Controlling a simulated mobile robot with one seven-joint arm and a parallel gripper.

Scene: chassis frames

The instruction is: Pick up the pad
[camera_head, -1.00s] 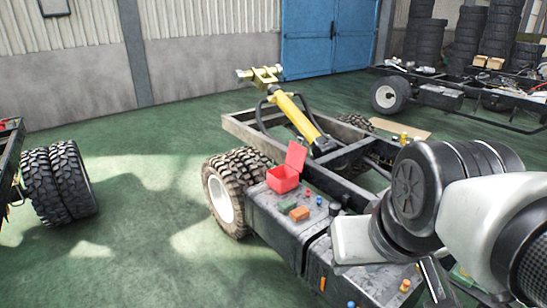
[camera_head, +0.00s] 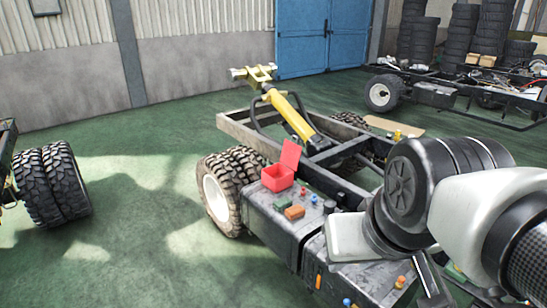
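No object is clearly recognisable as the pad. A small orange-brown block (camera_head: 295,212) and a small green block (camera_head: 284,202) lie close together on the dark box top of the chassis, and either could be it. My arm reaches in from the right. My gripper (camera_head: 430,284) is at the lower right, over the right part of the box tops, well apart from both blocks. Only a dark, finger-like piece of it shows below the arm, so its opening and anything between the fingers are hidden.
A red open-lidded box (camera_head: 277,179) stands behind the blocks. Small red and blue pieces (camera_head: 314,198) lie to their right. An orange piece (camera_head: 399,282) lies near my gripper. A yellow cylinder (camera_head: 292,115) rises behind. The green floor (camera_head: 130,240) to the left is clear.

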